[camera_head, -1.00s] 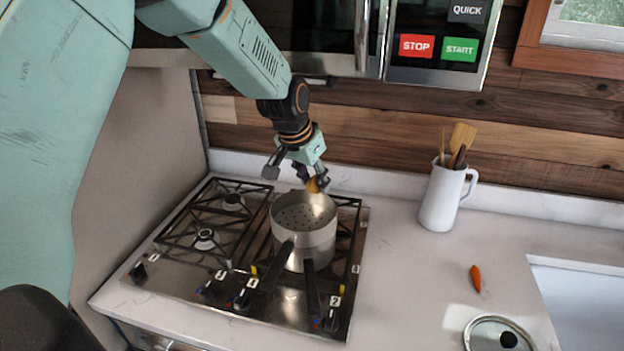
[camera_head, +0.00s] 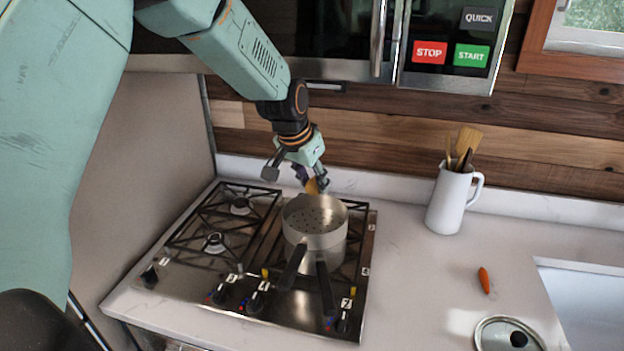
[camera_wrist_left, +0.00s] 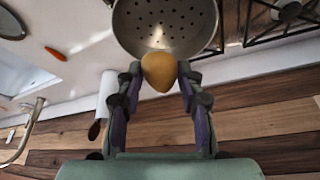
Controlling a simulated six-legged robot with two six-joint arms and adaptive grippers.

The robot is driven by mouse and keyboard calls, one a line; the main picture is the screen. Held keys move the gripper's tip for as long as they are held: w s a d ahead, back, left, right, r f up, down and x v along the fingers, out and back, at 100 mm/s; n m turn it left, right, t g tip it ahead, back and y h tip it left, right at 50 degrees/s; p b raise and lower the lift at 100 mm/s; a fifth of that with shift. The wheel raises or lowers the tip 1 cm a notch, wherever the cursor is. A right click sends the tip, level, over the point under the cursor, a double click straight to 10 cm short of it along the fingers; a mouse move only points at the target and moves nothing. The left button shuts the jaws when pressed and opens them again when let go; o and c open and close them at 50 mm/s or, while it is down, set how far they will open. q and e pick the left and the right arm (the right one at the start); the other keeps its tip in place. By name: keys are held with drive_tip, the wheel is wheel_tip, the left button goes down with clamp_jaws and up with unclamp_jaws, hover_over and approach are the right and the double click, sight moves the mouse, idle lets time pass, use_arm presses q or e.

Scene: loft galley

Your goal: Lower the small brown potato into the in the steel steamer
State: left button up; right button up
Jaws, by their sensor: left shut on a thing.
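The small potato (camera_head: 313,186) looks yellow-brown. My left gripper (camera_head: 312,182) is shut on it, and it also shows between the fingers in the left wrist view (camera_wrist_left: 159,71). The steel steamer (camera_head: 315,216), with holes in its bottom, sits on a pot on the stove. In the head view the potato is at the steamer's back rim, partly hidden by a finger. In the left wrist view it overlaps the near edge of the steamer (camera_wrist_left: 165,25). I cannot tell its exact height over the rim. My right gripper is not in view.
The stove (camera_head: 215,240) has several burners and knobs, and two dark handles (camera_head: 326,288) point to the front. A white jug (camera_head: 447,200) with utensils, a carrot (camera_head: 484,280) and a lid (camera_head: 508,335) are on the counter at right. A microwave (camera_head: 440,45) hangs above.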

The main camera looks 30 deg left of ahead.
use_arm(q)
drive_tip(key=shift+w+a, duration=0.55)
drive_tip(key=shift+w, duration=0.2)
drive_tip(key=shift+w+a+f, duration=0.1)
drive_tip(key=shift+w, duration=0.05)
drive_tip(key=shift+a+f, duration=0.1)
drive_tip(key=shift+a, duration=0.1)
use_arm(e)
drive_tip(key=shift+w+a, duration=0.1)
